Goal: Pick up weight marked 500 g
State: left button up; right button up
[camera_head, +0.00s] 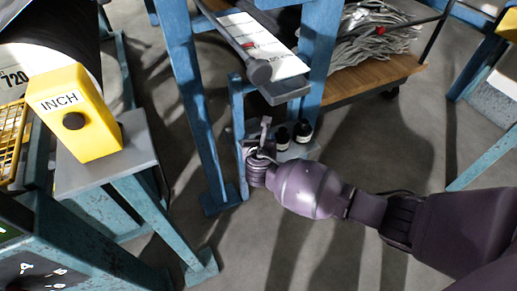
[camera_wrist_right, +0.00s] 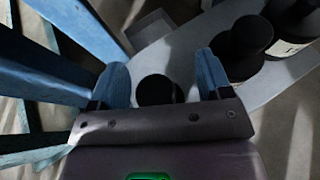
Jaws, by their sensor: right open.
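Two dark weights stand on a small grey shelf (camera_head: 296,152) low on the blue frame: a left one (camera_head: 282,138) and a right one (camera_head: 302,129). In the right wrist view, two dark weights (camera_wrist_right: 247,42) (camera_wrist_right: 296,18) stand to the right of the right fingers, the farther one with a pale label; no mark is readable. A third black round top (camera_wrist_right: 155,90) shows between the fingers, apart from both. My right gripper (camera_wrist_right: 163,75) is open around that top; in the head view its end (camera_head: 262,150) is small and partly hidden. My left gripper is out of view.
Blue frame legs (camera_head: 190,110) stand close to the left of my right gripper. A grey ledge (camera_head: 285,90) overhangs the shelf. A yellow INCH block (camera_head: 75,112) is at the left. Grey floor (camera_head: 345,260) is open in front.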

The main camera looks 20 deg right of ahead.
jog(key=c, duration=1.3)
jog(key=shift+r, duration=0.1)
jog(key=shift+c, duration=0.2)
jog(key=shift+r, duration=0.15)
